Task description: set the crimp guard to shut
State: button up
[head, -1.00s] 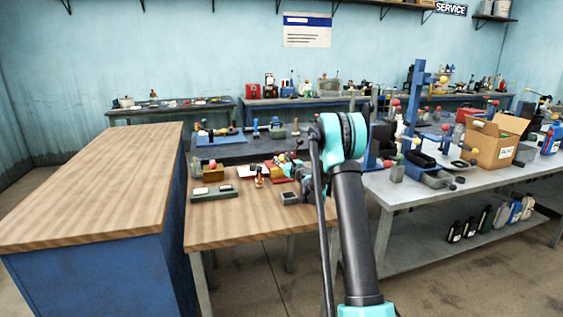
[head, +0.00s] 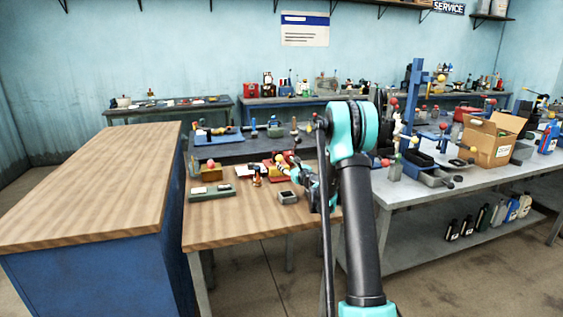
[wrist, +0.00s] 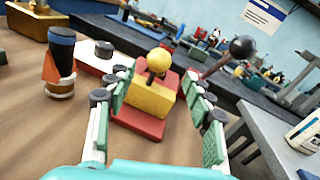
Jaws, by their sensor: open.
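A red-based fixture with a yellow block (wrist: 150,98) and a yellow ball knob (wrist: 158,61) stands straight ahead in the wrist view. A rod with a black ball (wrist: 243,47) rises to its right; I cannot tell whether it belongs to the same fixture. No label shows which part is the crimp guard. My gripper (wrist: 155,78) is open, with its green-padded fingers either side of the yellow block and nothing held; contact cannot be made out. In the head view the red fixture (head: 271,168) is on the wooden bench, partly hidden by my arm.
A grey table (head: 430,190) stands to the right.

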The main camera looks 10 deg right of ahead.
jog(key=shift+v, duration=2.15)
jog(key=s+a+n+g, duration=0.2)
jog(key=s+n, duration=0.3)
jog(key=s, duration=0.3)
jog(key=s+a+f+n+g, duration=0.1)
jog(key=s+a+n+g, duration=0.1)
jog(key=s+n, duration=0.4)
jog(key=s+a+n+g, duration=0.2)
jog(key=s+n, duration=0.4)
jog(key=s, duration=0.4)
jog(key=shift+a+f+g, duration=0.2)
jog(key=shift+a+g, duration=0.2)
jog(key=shift+g, duration=0.1)
jog(key=s+d+f+n+g+h, duration=0.1)
jog(key=s+d+f+n+h, duration=0.1)
jog(key=s, duration=0.7)
jog(key=s+d+f+n+g+h, duration=0.2)
jog(key=s+d+f+n, duration=0.2)
jog(key=s, duration=0.5)
jog(key=s+d+f+n+g+h, duration=0.2)
jog(key=s+n, duration=0.4)
jog(key=s, duration=0.4)
notch_tip(320, 180, down, 3)
jog(key=shift+d+r+h, duration=0.15)
jog(key=shift+d+h, duration=0.35)
jog(key=shift+d, duration=0.6)
